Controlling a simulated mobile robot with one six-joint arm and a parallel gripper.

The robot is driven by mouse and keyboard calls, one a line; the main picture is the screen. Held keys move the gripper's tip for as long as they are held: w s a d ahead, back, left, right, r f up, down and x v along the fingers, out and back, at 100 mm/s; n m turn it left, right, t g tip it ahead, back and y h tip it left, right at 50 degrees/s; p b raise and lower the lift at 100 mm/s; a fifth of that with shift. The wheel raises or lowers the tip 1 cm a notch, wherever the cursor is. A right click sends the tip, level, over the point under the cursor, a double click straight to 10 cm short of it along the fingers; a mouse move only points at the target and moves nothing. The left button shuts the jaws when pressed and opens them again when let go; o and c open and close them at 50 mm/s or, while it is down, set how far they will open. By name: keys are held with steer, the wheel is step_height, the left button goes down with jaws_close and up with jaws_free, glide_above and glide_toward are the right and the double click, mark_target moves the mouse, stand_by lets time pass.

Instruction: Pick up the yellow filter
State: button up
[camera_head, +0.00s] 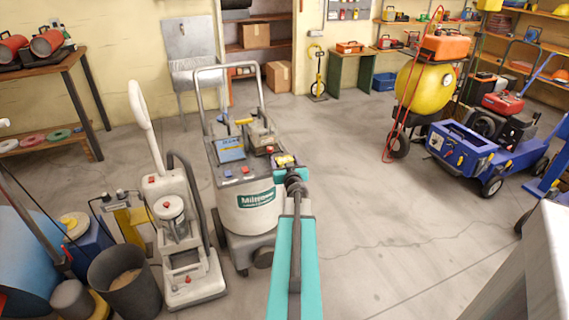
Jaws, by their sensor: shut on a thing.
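My teal arm reaches up from the bottom of the head view. My gripper (287,166) is at its far end, in front of the right top edge of the white floor machine (250,213) with the "Milw..." label. The gripper is shut on a small yellow piece, which appears to be the yellow filter (284,159). Dark parts show around the yellow piece, and its lower side is hidden by the gripper. I cannot tell whether it still touches the machine's top.
An upright carpet cleaner (179,230) and a dark bucket (126,282) stand to the left. A blue wheeled cart (470,148) and a yellow tank machine (425,90) stand at the right. A light grey surface (540,270) fills the lower right. The middle right floor is clear.

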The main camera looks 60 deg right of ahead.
mark_target(285, 160)
steer(key=shift+r, duration=0.2)
steer(key=shift+s+a+r+p, duration=0.15)
steer(key=shift+r+p, duration=0.35)
step_height(285, 160, up, 6)
steer(key=p, duration=0.4)
steer(key=shift+r, duration=0.2)
steer(key=s+a+p, duration=1.1)
steer(key=s+p, duration=0.4)
steer(key=p, duration=0.2)
steer(key=shift+s+a+f, duration=0.3)
steer(key=shift+s+f, duration=0.05)
stand_by(0.9)
